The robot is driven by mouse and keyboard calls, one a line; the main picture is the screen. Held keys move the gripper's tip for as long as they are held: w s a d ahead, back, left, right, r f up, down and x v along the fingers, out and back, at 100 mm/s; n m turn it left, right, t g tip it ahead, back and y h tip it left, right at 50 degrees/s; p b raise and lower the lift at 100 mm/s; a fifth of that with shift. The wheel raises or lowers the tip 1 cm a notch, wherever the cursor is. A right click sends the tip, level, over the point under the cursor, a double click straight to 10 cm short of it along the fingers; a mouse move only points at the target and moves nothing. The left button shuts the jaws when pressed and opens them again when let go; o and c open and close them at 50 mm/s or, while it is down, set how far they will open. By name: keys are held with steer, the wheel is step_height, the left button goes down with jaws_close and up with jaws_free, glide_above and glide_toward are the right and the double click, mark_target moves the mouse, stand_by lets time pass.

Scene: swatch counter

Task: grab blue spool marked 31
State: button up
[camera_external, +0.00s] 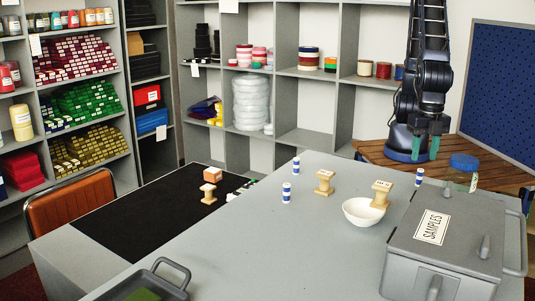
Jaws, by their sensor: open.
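Three small blue-and-white spools stand upright on the grey counter (260,240). One spool (296,165) is at the back, one (286,192) is nearer and slightly left of it, and one (419,176) is at the right, behind the samples box. Their markings are too small to read, so I cannot tell which is 31. My gripper (425,152) hangs with its teal fingers pointing down at the back right, above and behind the right-hand spool. It is open, with nothing seen between the fingers.
A lidded grey SAMPLES box (405,250) fills the right side. A blue-lidded jar (464,162) is behind it. The front middle is clear.

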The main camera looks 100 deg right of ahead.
mark_target(421, 170)
steer(key=shift+f, duration=3.4)
jaws_close()
